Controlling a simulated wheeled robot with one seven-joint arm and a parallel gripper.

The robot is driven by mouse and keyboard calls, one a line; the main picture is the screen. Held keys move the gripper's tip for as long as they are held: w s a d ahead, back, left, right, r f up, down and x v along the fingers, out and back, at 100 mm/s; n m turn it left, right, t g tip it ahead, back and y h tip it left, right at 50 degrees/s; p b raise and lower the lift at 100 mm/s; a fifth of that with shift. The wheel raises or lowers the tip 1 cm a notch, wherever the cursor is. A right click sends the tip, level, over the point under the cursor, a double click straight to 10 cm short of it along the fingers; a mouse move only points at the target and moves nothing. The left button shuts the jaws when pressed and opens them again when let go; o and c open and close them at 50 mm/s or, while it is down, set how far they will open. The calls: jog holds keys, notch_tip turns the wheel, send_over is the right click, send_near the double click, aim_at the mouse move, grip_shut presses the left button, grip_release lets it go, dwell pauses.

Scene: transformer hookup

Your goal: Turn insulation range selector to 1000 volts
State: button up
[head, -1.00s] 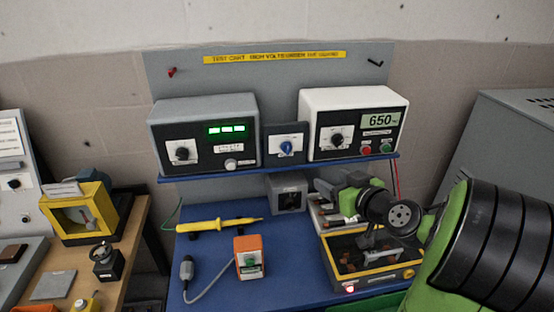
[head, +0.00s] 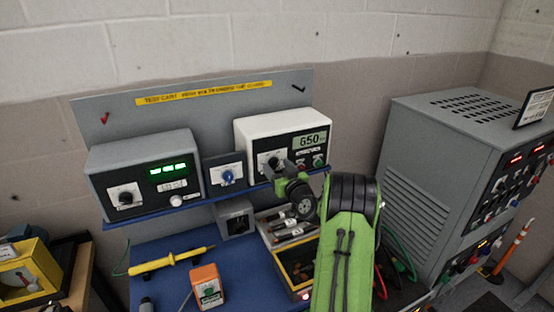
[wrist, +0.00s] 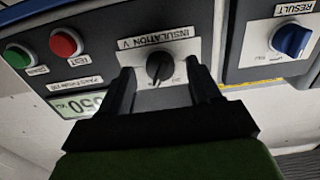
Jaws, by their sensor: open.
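The insulation range selector (wrist: 160,67) is a black knob on a white plate labelled "INSULATION V", and shows upside down in the wrist view. My gripper (wrist: 160,80) is open, with one black finger on each side of the knob. Whether the fingers touch it, and which value the knob points to, I cannot tell. My wrist is close in front of the tester and partly covers the selector.
A red button (wrist: 64,43) and a green button (wrist: 19,57) lie beside the selector plate. A blue RESULT knob (wrist: 291,40) is on the neighbouring panel. A grey meter (head: 145,170) shares the blue shelf. A grey cabinet (head: 440,150) stands at the right.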

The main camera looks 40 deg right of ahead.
jog(key=shift+w+d, duration=0.15)
jog(key=shift+w, duration=0.35)
jog(key=c, duration=1)
jog(key=shift+c, duration=0.2)
